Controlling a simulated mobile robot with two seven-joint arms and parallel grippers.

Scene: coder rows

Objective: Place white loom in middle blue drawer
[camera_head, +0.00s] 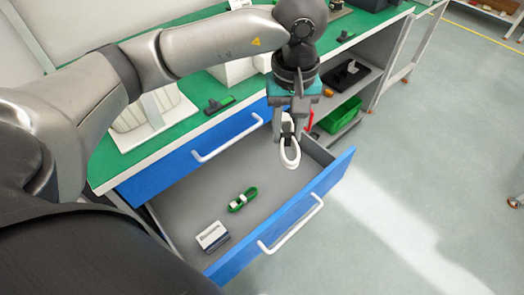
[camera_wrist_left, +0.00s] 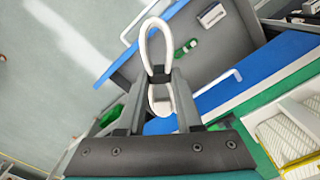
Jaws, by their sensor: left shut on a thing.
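My left gripper (camera_head: 292,112) is shut on the white loom (camera_head: 289,153), a looped white cable with a dark band at its middle. It holds the loom above the right part of an open blue drawer (camera_head: 285,222). In the left wrist view the loom (camera_wrist_left: 145,46) stands up between the fingers (camera_wrist_left: 160,98), with the drawer behind it. In the drawer lie a green loom (camera_head: 243,199) with a white band and a small grey and white box (camera_head: 212,236). My right gripper is not in view.
A shut blue drawer (camera_head: 185,165) sits above the open one, under the green worktop (camera_head: 140,168). White trays with coiled cable (camera_head: 145,112) stand on the worktop. A green bin (camera_head: 338,116) and a black item (camera_head: 345,74) are on shelves at the right.

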